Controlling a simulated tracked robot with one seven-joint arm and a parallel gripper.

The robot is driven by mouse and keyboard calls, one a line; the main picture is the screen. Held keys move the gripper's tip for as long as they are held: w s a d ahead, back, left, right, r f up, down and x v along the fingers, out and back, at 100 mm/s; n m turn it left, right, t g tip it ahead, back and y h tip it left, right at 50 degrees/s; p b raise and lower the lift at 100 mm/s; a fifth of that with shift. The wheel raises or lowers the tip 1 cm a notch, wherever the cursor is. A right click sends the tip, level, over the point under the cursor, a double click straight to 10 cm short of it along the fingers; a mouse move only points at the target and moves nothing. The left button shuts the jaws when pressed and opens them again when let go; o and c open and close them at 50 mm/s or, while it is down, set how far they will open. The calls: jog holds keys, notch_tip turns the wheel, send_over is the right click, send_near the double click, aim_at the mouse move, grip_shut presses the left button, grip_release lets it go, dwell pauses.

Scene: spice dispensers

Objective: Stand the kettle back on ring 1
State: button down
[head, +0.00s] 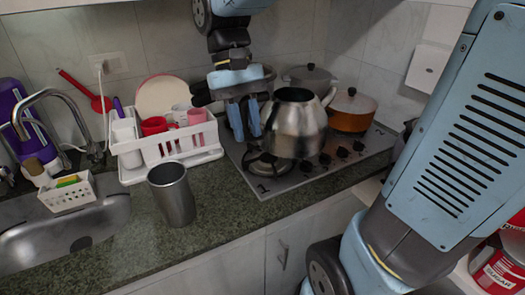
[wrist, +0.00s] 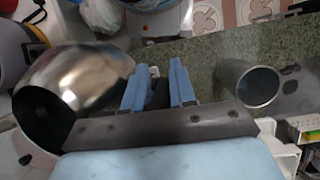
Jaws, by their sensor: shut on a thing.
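The steel kettle (head: 294,128) is over the hob (head: 245,179), with its spout to the right and its open top upward. My gripper (head: 244,136) is at the kettle's left side, fingers pointing down. In the wrist view the gripper (wrist: 158,76) is shut on a dark piece, seemingly the kettle's handle; the fingers hide most of it. The kettle's shiny body (wrist: 85,78) shows left of the fingers. A dark burner (head: 265,168) shows at the hob's front left, partly under the kettle.
A grey pot (head: 308,76) and an orange pan (head: 350,110) stand on the hob behind and right of the kettle. A steel cup (head: 172,193) stands on the counter (head: 215,225) to the left. A white dish rack (head: 190,150) is behind the cup.

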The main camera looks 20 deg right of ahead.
jog(key=shift+w, duration=0.25)
jog(key=shift+a, duration=0.1)
jog(key=shift+w, duration=0.15)
jog(key=w+f, duration=1.3)
jog(key=shift+w, duration=0.3)
dwell(0.3)
jog(key=shift+f, duration=0.45)
jog(key=c, duration=0.9)
grip_release()
